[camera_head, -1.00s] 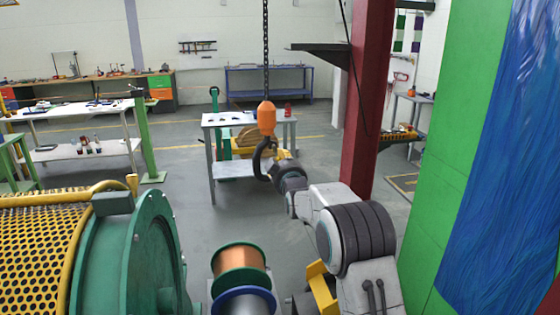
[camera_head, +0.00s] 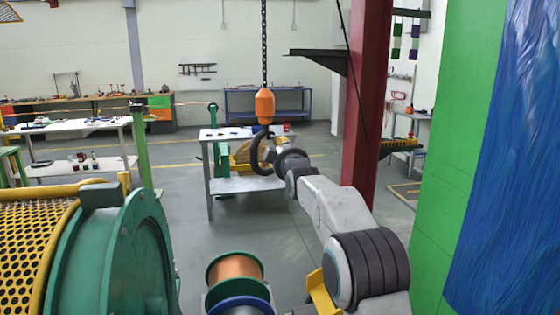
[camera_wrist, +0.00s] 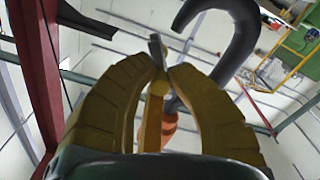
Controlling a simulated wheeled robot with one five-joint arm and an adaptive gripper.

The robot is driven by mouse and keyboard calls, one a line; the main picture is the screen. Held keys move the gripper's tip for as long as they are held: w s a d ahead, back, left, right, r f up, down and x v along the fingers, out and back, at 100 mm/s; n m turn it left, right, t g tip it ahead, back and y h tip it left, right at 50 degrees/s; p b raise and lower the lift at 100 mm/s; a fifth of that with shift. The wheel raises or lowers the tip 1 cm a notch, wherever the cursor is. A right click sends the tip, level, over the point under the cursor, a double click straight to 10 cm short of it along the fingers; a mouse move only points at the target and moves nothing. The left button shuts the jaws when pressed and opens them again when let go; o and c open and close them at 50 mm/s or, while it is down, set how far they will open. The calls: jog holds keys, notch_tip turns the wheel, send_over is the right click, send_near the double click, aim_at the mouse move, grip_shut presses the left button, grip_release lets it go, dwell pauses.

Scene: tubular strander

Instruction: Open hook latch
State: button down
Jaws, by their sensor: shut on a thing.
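The dark crane hook (camera_head: 257,158) hangs on a chain under an orange block (camera_head: 264,107) in the head view. In the wrist view the hook (camera_wrist: 238,40) curves across the upper right, with the orange block (camera_wrist: 169,128) partly hidden behind a finger. My gripper (camera_wrist: 157,72) has its yellow fingers closed together on a small grey latch piece (camera_wrist: 156,46) beside the hook's curve. In the head view my gripper (camera_head: 272,148) is at the open side of the hook, small and partly hidden by my wrist. How far the latch is swung cannot be told.
A white-topped table (camera_head: 245,185) stands behind the hook. A red column (camera_head: 365,100) rises close to the right of my arm. A green drum machine (camera_head: 115,255) and copper spool (camera_head: 234,268) are in front. Grey floor is free between.

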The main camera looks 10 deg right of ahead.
jog(key=shift+f, duration=0.1)
dwell(0.3)
jog(key=c, duration=1.2)
grip_release()
jog(key=shift+s, duration=0.1)
jog(key=s, duration=1.1)
jog(key=shift+s, duration=0.35)
